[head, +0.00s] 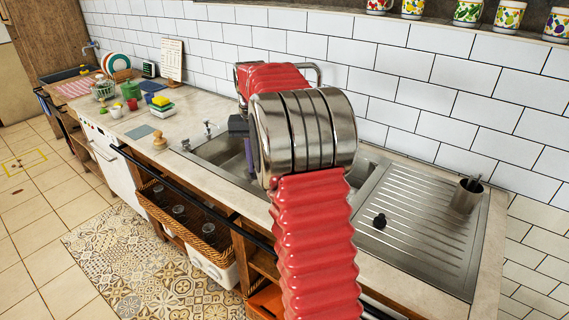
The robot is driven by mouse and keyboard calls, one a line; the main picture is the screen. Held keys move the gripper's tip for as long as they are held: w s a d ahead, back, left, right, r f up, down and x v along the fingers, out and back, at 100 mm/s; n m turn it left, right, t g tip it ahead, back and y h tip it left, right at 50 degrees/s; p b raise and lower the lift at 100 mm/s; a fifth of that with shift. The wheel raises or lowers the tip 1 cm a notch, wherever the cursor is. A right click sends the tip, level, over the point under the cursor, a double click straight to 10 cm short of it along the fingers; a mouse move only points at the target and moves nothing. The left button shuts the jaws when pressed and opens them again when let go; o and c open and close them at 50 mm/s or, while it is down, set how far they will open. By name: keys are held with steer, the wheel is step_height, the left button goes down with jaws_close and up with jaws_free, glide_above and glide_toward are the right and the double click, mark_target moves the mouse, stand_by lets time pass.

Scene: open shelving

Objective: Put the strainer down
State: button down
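My red, ribbed arm crosses the middle of the head view and hides much of the sink (222,155). A dark grey part with a purple piece below it, seemingly my gripper (248,152), shows just left of the metal joint, over the sink basin. Its fingertips are mostly hidden, so I cannot tell if it is open or shut, or if it holds anything. I cannot make out a strainer for certain.
A metal cup (467,196) stands at the drainboard's right end. A wooden object (159,141) and a grey mat (139,132) lie on the counter left of the sink. Farther left are sponges (161,105), cups and a dish rack. The tiled wall (420,85) bounds the back.

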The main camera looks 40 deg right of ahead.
steer(key=w+a+n, duration=0.1)
steer(key=w+a, duration=0.1)
steer(key=a, duration=0.7)
steer(key=w+a+r+n, duration=0.1)
steer(key=w+a+n, duration=0.1)
steer(key=a, duration=0.7)
steer(key=w+a+r+n, duration=0.1)
steer(key=w+a, duration=0.3)
steer(key=a, duration=0.5)
steer(key=shift+w+a+r, duration=0.15)
steer(key=shift+w+r, duration=0.05)
steer(key=shift+w, duration=0.05)
steer(key=shift+s, duration=0.1)
